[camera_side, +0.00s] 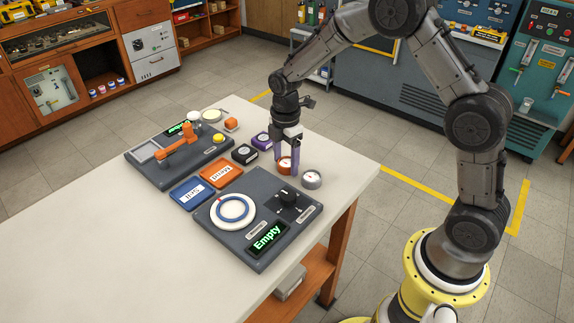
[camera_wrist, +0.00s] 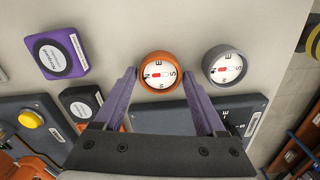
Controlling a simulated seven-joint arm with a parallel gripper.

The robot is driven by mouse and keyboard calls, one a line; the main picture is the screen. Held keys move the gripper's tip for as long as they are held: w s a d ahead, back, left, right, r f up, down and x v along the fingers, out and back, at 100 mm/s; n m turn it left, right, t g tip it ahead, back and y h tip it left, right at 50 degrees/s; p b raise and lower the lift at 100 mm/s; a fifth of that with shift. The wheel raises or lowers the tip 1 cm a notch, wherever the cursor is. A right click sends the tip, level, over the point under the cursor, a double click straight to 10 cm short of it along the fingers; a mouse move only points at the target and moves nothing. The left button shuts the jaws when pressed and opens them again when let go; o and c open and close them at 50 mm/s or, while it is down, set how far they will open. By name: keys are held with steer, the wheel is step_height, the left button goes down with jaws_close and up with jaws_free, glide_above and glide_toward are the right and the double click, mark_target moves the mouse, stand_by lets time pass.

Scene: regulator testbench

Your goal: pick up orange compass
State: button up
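The orange compass (camera_wrist: 160,73) is a round orange case with a white dial and red needle. In the wrist view it lies on the table between and just beyond the tips of my gripper (camera_wrist: 160,78). In the side view the compass (camera_side: 286,165) shows at the low end of my gripper (camera_side: 287,168), partly covered by a finger. The purple fingers are apart, one on either side of the compass, and I see a gap between each finger and its case. A grey compass (camera_wrist: 225,66) of similar size sits close beside it on the right.
A purple box (camera_side: 262,141) and a black box (camera_side: 244,154) stand left of the orange compass. A dark panel (camera_side: 225,225) with a dial, knob and "Empty" display lies in front. Bare table (camera_side: 345,160) extends right of the grey compass.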

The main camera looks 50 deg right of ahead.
steer(key=c, duration=1)
steer(key=shift+r, duration=0.15)
